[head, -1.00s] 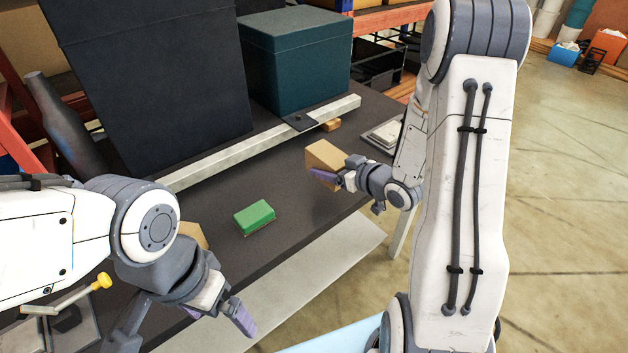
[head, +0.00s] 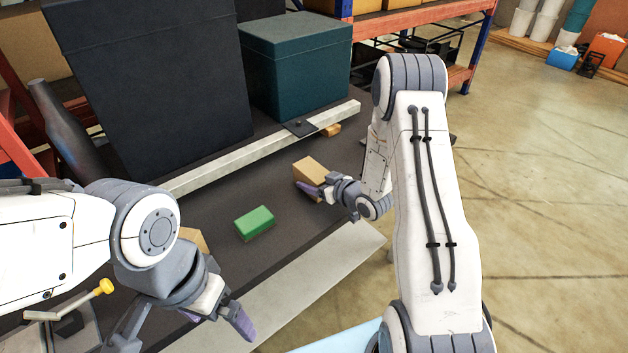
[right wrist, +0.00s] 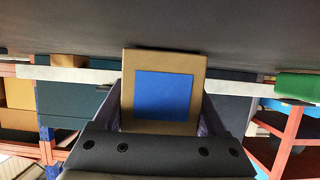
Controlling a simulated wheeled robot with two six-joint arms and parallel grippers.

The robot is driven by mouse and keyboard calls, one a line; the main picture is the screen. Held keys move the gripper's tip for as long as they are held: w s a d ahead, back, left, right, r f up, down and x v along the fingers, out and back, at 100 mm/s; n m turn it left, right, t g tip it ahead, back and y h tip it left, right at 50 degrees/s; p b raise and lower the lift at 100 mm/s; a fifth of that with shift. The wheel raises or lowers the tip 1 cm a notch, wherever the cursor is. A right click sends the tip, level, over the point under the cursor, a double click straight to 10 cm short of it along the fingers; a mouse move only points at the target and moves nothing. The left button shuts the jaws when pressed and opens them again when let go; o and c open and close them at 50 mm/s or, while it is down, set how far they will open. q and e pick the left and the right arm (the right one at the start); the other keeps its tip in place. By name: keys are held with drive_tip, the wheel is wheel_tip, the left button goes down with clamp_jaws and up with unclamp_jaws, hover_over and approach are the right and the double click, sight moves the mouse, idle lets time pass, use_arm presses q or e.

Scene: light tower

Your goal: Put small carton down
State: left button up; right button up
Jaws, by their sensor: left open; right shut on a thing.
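The small carton (head: 309,171) is a tan box, held in my right gripper (head: 316,188) over the right part of the dark table. In the right wrist view the carton (right wrist: 129,92) shows a blue square on the face toward the camera, with a finger on either side. That view is upside down, with the table surface at the top, and the carton's edge is close to it. I cannot tell if it touches. My left gripper (head: 232,318) is open and empty at the table's front edge, at lower left.
A green block (head: 254,222) lies left of the carton. Another tan box (head: 193,238) is partly hidden behind my left arm. Table around the carton is clear.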

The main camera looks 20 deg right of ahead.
drive_tip(key=shift+f, duration=0.15)
drive_tip(key=o, duration=1.4)
drive_tip(key=shift+r, duration=0.3)
drive_tip(key=b+v, duration=0.1)
drive_tip(key=v, duration=1.1)
drive_tip(key=shift+f, duration=0.1)
